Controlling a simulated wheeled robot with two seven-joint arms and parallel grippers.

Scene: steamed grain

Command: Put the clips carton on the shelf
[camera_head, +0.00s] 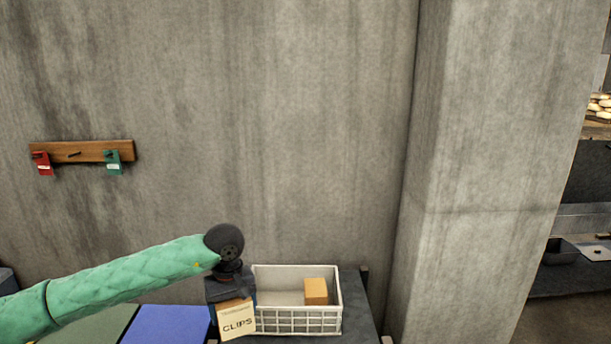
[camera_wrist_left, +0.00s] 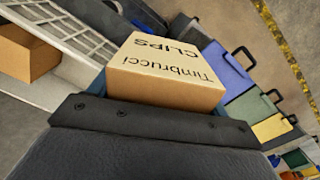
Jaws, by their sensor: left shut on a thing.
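The clips carton (camera_head: 237,322) is a tan box with a cream face lettered CLIPS. My left gripper (camera_head: 232,296) is shut on it, just left of the white basket. In the left wrist view the carton (camera_wrist_left: 168,72) sits at the dark jaw edge (camera_wrist_left: 155,122), its lettered face showing. The fingertips are largely hidden by the carton. No shelf can be made out clearly near the carton. My right gripper is not in view.
A white basket (camera_head: 292,322) on a dark surface (camera_head: 357,300) holds a small tan box (camera_head: 316,291). A blue case (camera_head: 165,325) and a green case (camera_head: 92,325) lie to the left. A concrete pillar (camera_head: 500,150) stands at the right. A peg rail (camera_head: 85,150) is on the wall.

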